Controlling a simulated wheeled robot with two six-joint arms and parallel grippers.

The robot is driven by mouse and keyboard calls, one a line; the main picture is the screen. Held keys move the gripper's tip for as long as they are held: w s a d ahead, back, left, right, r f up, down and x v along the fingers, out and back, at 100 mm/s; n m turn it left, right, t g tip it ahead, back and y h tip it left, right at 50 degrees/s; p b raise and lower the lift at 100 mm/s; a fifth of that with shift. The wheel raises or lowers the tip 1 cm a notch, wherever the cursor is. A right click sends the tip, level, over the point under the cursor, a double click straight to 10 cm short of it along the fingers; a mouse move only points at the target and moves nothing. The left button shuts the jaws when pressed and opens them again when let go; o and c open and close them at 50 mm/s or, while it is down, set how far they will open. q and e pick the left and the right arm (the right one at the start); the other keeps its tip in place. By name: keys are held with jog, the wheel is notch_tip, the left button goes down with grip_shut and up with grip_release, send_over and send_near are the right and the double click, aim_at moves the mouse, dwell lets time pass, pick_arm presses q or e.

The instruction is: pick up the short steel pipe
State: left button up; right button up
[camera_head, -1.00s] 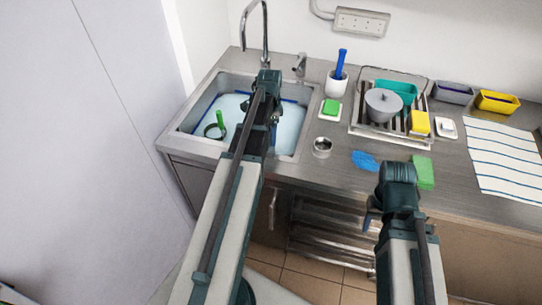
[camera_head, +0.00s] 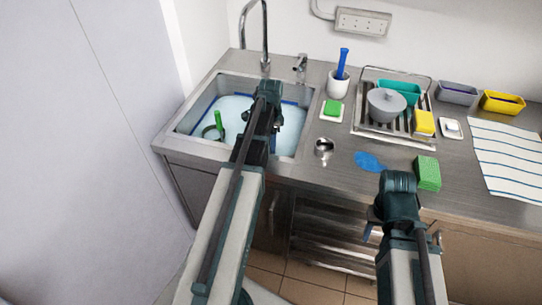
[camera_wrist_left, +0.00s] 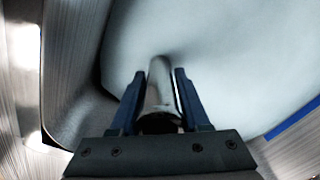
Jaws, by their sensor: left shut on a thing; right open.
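The short steel pipe (camera_wrist_left: 160,88) shows in the left wrist view as a grey metal cylinder between the two dark blue fingers. My left gripper (camera_wrist_left: 157,75) is shut on it, over the pale water of the sink. In the head view my left arm reaches over the sink (camera_head: 168,141), and its wrist (camera_head: 266,108) hides the pipe there. I cannot tell whether the pipe's far end touches the water or the sink bottom. My right gripper (camera_head: 370,226) is open and empty in front of the counter's edge.
A green-handled tool (camera_head: 218,123) stands in the sink's left part, below the tall faucet (camera_head: 264,42). A dish rack (camera_head: 352,124) stands behind.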

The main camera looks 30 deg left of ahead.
pick_arm(q)
jog(key=shift+r, duration=0.15)
notch_tip(320, 180, up, 10)
jog(key=p, duration=1)
